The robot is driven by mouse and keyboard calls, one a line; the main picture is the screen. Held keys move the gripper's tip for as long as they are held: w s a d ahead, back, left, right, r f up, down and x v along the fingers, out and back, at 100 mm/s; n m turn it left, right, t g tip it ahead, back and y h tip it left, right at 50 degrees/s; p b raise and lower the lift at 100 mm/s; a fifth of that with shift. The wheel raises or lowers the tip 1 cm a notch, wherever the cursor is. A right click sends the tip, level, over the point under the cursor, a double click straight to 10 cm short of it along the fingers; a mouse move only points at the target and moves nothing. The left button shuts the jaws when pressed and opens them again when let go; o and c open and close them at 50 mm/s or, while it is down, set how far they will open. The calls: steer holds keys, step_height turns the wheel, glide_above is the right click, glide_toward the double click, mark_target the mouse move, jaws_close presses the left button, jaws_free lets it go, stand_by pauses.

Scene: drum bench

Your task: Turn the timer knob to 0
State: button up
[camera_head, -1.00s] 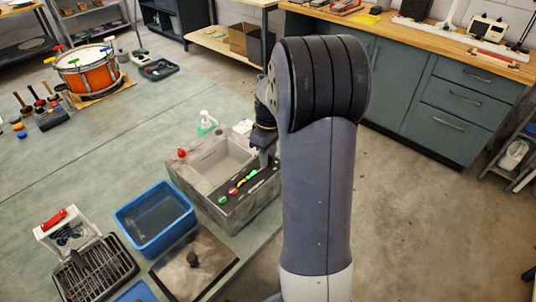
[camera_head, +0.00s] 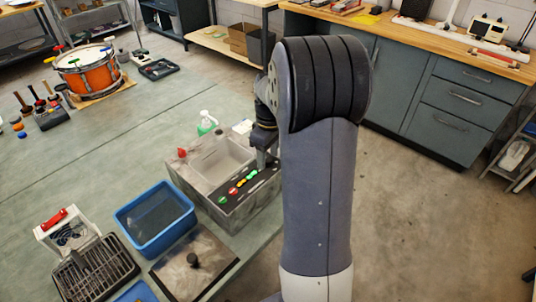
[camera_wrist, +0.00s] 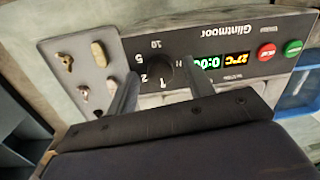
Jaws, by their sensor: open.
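The timer knob (camera_wrist: 158,72) is a dark round knob on the dark control panel (camera_wrist: 230,40), which appears upside down in the wrist view. Printed marks 1, 2, 5 and 10 stand near it; I cannot make out where its pointer is. My gripper (camera_wrist: 163,82) is open, with one finger on each side of the knob in the picture. I cannot tell whether they touch it. A lit display (camera_wrist: 222,61) shows 27°C and a green time reading, partly hidden by the right finger. In the head view, my gripper (camera_head: 264,157) is at the grey tank (camera_head: 180,172), largely behind my arm.
A red button (camera_wrist: 267,51) and a green button (camera_wrist: 293,48) sit beside the display. A blue bin (camera_head: 143,240) and a dark-topped board (camera_head: 180,275) stand near the tank. A drum (camera_head: 88,73) is farther off.

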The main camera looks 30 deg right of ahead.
mark_target(269, 157)
step_height(269, 157, up, 10)
steer(key=shift+d+r, duration=0.25)
steer(key=shift+w+f, duration=0.1)
steer(key=f, duration=1)
steer(key=shift+a+f, duration=0.25)
steer(key=shift+f, duration=0.1)
steer(key=shift+m, duration=0.3)
steer(key=shift+r, duration=0.1)
